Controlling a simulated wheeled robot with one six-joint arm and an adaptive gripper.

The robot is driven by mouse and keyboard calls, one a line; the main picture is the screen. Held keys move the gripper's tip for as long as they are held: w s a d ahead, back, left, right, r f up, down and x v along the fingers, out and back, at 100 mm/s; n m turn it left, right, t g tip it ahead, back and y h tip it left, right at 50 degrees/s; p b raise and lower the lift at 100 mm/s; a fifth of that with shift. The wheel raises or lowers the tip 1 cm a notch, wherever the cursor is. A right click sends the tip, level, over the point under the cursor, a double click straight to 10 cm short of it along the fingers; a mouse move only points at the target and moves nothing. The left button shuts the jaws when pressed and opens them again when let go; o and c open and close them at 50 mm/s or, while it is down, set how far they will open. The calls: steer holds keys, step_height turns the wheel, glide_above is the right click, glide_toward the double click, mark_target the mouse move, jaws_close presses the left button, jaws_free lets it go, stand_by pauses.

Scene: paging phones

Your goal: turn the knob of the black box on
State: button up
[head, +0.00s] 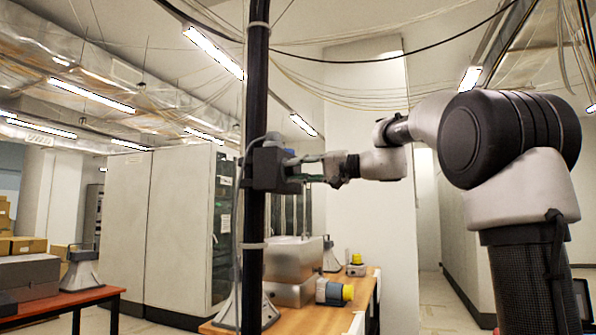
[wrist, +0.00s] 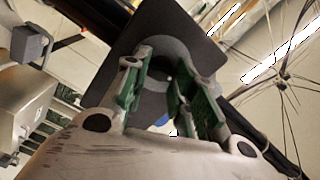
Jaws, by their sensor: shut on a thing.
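The black box (head: 266,168) is fixed on a dark vertical pole, and its face fills the upper middle of the wrist view (wrist: 185,25). Its round grey knob (wrist: 163,47) shows between my fingertips in the wrist view; in the head view it is mostly hidden by the gripper. My gripper (head: 303,169) reaches in from the right, level with the box. Its green-padded fingers (wrist: 162,75) stand on either side of the knob and are shut on it. The knob's markings and exact angle cannot be made out.
The dark pole (head: 257,80) runs from top to bottom, with a grey cable beside it. Grey cabinets (head: 180,225) stand behind at left. A white pillar (head: 380,220) stands behind my arm.

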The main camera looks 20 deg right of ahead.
steer(key=m, duration=1.3)
steer(key=shift+f, duration=0.3)
steer(key=shift+m, duration=0.4)
steer(key=o, duration=1)
steer(key=shift+o, duration=0.2)
steer(key=v, duration=1.2)
